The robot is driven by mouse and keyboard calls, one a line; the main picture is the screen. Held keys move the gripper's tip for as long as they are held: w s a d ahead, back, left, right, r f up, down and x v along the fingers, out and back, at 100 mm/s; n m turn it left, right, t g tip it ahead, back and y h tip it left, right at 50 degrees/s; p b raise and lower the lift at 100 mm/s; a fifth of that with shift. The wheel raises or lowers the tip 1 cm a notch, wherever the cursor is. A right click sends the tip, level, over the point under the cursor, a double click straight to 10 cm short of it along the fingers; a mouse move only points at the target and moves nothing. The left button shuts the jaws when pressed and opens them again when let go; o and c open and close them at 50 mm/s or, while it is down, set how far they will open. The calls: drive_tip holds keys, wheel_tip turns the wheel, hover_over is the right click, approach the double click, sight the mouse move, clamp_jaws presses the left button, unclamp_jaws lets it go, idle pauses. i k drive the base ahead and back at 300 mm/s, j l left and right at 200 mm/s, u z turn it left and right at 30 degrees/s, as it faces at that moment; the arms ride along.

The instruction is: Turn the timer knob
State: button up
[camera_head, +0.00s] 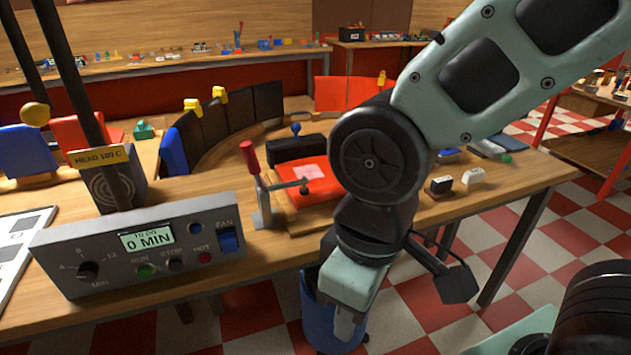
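The timer knob (88,271) is a small black dial at the left of the grey control box (150,245), with the marks 4, 8, 12 and MIN around it.
The box also carries green RUN (145,271), STOP and red HOT buttons and a blue FAN switch (228,240). A red-handled toggle clamp (257,180) stands right of the box by a red pad (305,182). A blue bin (320,315) stands below my gripper.

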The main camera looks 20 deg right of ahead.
sight(88, 271)
drive_tip(key=z, duration=0.9)
drive_tip(key=u, duration=1.9)
